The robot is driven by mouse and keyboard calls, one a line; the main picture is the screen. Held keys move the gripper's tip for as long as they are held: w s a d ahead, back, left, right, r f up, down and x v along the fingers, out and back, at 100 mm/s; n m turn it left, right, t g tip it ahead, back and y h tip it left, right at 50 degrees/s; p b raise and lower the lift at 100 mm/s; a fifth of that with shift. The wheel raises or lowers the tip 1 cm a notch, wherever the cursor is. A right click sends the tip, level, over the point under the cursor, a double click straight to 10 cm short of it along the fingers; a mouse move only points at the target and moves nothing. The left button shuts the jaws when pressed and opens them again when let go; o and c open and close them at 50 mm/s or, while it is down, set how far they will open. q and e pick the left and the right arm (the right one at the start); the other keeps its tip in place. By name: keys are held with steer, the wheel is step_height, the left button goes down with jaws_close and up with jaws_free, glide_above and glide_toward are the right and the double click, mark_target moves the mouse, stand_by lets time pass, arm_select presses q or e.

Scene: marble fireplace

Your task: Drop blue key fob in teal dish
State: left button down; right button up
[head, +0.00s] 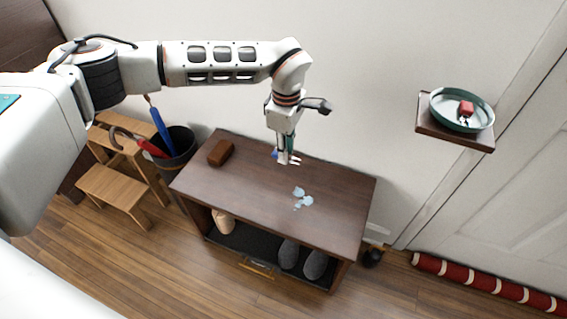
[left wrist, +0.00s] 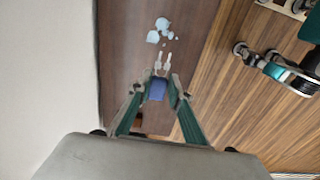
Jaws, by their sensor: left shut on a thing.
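My left gripper (head: 285,153) is shut on the blue key fob (head: 275,154). It holds the fob over the back part of the dark wooden bench. In the left wrist view the blue fob (left wrist: 157,89) sits between the two green fingers (left wrist: 156,94), with its pale keys sticking out beyond the tips. The teal dish (head: 437,112) rests on a small wall shelf to the right, well apart from the gripper. A red key fob (head: 466,108) with keys lies in the dish. My right gripper does not show.
The bench (head: 330,185) bears a brown block (head: 221,152) and pale blue patches (head: 303,198). The dark wall shelf (head: 455,138) juts out beside the door. An umbrella bin (head: 181,145) and wooden step stool (head: 110,185) stand at left. A red roll (head: 480,285) lies by the door.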

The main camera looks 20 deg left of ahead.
arm_select(q)
steer(key=shift+r, duration=0.75)
steer(key=shift+s+a+r+m, duration=0.1)
steer(key=shift+s+r+m, duration=0.15)
steer(key=shift+r+m, duration=0.15)
steer(key=s+a+r+m, duration=0.3)
steer(key=s+r+m, duration=0.2)
steer(key=s+m, duration=0.35)
steer(key=s+a+r+m, duration=0.2)
steer(key=s+r+m, duration=0.4)
steer(key=s+m, duration=0.25)
steer(key=s+r+p, duration=0.3)
steer(key=r+p, duration=0.8)
steer(key=p, duration=0.3)
steer(key=shift+s, duration=0.25)
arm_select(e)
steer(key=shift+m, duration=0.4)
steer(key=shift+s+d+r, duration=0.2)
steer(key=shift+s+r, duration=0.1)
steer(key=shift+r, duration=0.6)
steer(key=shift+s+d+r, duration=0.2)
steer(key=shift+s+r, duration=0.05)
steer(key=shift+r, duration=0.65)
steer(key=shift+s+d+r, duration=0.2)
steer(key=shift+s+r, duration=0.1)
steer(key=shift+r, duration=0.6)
arm_select(q)
steer(key=shift+w, duration=0.1)
